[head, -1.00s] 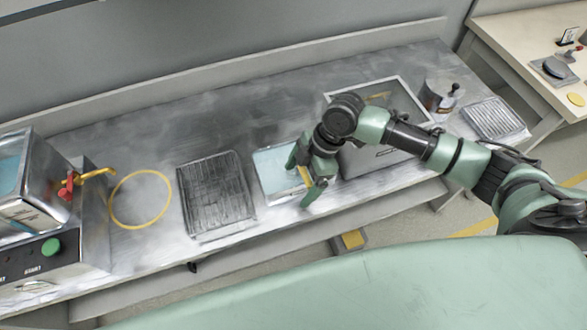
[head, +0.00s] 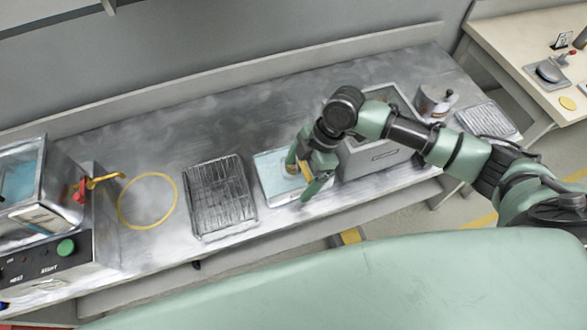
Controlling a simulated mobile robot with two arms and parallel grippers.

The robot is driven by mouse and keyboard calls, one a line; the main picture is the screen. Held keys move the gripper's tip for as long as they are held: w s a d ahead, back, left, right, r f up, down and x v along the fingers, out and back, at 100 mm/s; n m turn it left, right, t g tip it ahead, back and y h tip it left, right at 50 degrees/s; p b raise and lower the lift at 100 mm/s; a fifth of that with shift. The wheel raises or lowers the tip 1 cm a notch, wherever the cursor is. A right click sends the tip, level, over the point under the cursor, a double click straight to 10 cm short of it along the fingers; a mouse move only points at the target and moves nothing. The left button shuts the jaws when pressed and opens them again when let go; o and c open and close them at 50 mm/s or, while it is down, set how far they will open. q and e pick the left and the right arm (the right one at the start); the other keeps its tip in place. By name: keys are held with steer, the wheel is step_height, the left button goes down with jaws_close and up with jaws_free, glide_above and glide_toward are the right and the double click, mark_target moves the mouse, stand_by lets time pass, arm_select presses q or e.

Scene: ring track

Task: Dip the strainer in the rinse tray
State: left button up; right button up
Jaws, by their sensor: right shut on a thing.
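The rinse tray (head: 268,163) is a shallow, pale blue tray on the steel bench, left of a metal box. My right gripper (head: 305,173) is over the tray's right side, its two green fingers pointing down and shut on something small. A small brownish-gold piece (head: 291,168) shows beside its far finger, over the tray. It may be part of the strainer, but most of it is hidden by the gripper. I cannot tell whether it touches the water. My left gripper is not in view.
A wire rack (head: 220,197) lies left of the tray, then a yellow ring mark (head: 148,201) and a steel machine with a green button (head: 66,247).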

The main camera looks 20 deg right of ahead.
steer(key=shift+r+p, duration=1.7)
steer(key=shift+r, duration=0.4)
step_height(320, 180, up, 4)
steer(key=p, duration=0.4)
